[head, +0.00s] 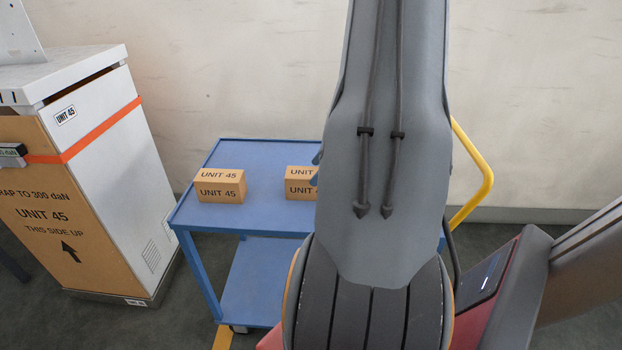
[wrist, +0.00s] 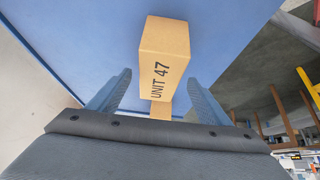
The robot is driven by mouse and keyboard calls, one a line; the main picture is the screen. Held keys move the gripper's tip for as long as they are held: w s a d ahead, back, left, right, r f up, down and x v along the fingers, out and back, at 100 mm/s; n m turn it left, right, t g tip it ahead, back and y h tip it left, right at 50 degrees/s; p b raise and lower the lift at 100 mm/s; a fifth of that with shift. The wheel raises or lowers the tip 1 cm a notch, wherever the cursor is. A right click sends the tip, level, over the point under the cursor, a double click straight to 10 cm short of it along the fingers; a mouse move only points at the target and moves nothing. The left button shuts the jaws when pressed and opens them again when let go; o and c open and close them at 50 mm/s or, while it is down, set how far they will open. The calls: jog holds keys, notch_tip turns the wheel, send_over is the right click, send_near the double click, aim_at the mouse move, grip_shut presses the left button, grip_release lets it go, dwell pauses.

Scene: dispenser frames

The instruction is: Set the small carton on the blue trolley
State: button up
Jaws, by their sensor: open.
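My arm hides most of the gripper there.
A tall white and tan cabinet (head: 110,175) with an orange stripe stands left of the trolley. A yellow handle (head: 487,180) rises at the trolley's right. A pale wall is behind. The trolley's top is bare between the two visible cartons.

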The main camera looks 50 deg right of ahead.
jog(key=b+v, duration=0.1)
jog(key=v, duration=0.6)
jog(key=shift+b, duration=0.35)
jog(key=s+a+m+g+h, duration=0.1)
jog(key=a+m, duration=0.3)
jog(key=a, duration=1.6)
jog(key=s+a+m+g+h, duration=0.1)
jog(key=a+m+g+h, duration=0.2)
jog(key=a, duration=1.8)
jog(key=shift+a+f+m, duration=0.2)
jog(key=shift+f+m, duration=0.2)
jog(key=shift+s, duration=0.1)
jog(key=shift+c, duration=0.5)
